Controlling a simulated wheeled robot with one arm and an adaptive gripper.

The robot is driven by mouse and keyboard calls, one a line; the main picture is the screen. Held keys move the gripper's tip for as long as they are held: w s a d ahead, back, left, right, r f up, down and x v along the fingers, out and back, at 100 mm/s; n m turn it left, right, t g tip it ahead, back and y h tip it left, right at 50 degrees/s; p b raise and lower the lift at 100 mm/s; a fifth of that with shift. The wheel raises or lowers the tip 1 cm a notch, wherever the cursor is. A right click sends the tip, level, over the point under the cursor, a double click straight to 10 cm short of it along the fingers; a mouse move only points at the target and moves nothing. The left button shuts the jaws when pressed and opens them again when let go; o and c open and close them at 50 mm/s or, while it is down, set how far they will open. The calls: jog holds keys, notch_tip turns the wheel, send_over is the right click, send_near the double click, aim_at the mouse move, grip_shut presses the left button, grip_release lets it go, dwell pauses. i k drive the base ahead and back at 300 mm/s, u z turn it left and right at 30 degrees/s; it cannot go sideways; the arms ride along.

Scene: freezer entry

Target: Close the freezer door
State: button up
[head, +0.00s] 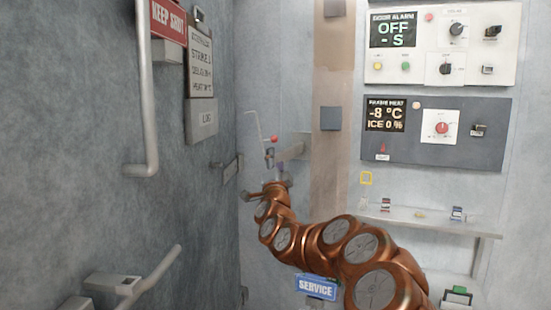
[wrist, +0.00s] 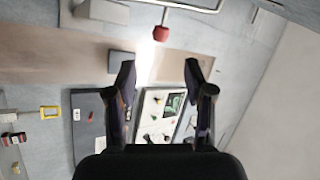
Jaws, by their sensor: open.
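The freezer door appears to be the large grey panel (head: 200,210) filling the left of the head view, with a red KEEP SHUT sign (head: 168,22) on it. It stands at an angle to the wall with the controls; I cannot tell how far open it is. A long vertical grab bar (head: 150,100) is on the panel, and a slanted metal bar (head: 155,275) is below it. My gripper (head: 275,168) is raised near the panel's far edge, not visibly touching it. In the wrist view my gripper (wrist: 160,82) is open with nothing between its fingers.
A red knob (head: 274,139) on a thin rod shows just beyond my gripper; it also shows in the wrist view (wrist: 161,33). Control panels (head: 435,135) and a shelf (head: 430,218) with small items are on the right. A blue SERVICE sign (head: 316,287) is low down.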

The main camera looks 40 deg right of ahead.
aim_at(108, 165)
jog(key=k, duration=1)
